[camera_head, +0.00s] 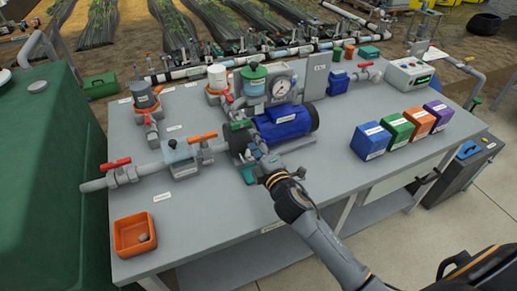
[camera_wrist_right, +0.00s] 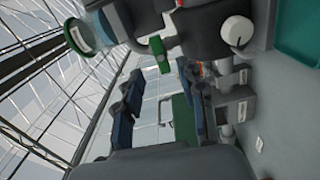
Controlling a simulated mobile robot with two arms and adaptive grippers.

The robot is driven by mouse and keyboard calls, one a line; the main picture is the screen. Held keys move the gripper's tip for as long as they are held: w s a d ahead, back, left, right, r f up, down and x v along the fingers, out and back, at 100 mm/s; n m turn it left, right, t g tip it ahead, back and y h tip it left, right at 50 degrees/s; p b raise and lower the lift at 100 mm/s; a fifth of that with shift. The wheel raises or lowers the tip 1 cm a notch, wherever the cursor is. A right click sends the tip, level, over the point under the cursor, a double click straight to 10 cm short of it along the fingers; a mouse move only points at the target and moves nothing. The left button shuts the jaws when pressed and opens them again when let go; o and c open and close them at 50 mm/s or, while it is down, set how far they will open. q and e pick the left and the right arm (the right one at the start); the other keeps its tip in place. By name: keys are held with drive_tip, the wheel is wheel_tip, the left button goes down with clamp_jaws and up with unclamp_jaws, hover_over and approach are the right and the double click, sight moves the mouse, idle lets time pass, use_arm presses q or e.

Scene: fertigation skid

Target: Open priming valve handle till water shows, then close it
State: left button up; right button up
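A small green handle (camera_head: 241,124) sits on top of the grey pump head at the front of the blue pump (camera_head: 284,122); I take it for the priming valve handle. In the right wrist view the green handle (camera_wrist_right: 158,53) shows just beyond my fingertips, roughly centred between them. My right gripper (camera_head: 252,160) is at the front of the pump, close to the handle. In the wrist view its two dark blue fingers (camera_wrist_right: 160,80) are spread with nothing between them. No water is visible. My left gripper is not in view.
Red-handled valves (camera_head: 117,163) and an orange-handled valve (camera_head: 202,137) sit on nearby pipes. A pressure gauge (camera_head: 281,87) stands behind the pump. An orange tray (camera_head: 118,238) is at front left; several coloured boxes (camera_head: 371,138) stand right. The table front is mostly clear.

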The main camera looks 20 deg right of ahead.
drive_tip(key=shift+s, duration=1.45)
drive_tip(key=s+d+f+m+g+h, duration=0.3)
drive_tip(key=s+f+m+g, duration=0.65)
drive_tip(key=s, duration=0.45)
drive_tip(key=s+a+f+m+g+y, duration=0.1)
drive_tip(key=s+a+f+m+g, duration=0.15)
drive_tip(key=s, duration=0.55)
drive_tip(key=s+a+f+m+g+y, duration=0.15)
drive_tip(key=s+m, duration=0.25)
drive_tip(key=s, duration=0.4)
wheel_tip(320, 180, down, 27)
drive_tip(key=s+g, duration=0.2)
drive_tip(key=s+d+f, duration=0.1)
drive_tip(key=s+f, duration=0.6)
drive_tip(key=s, duration=0.1)
drive_tip(key=s+d+f+g, duration=0.1)
drive_tip(key=s+d+f, duration=0.1)
drive_tip(key=s+f, duration=0.6)
drive_tip(key=shift+s+d, duration=0.3)
drive_tip(key=shift+s, duration=0.05)
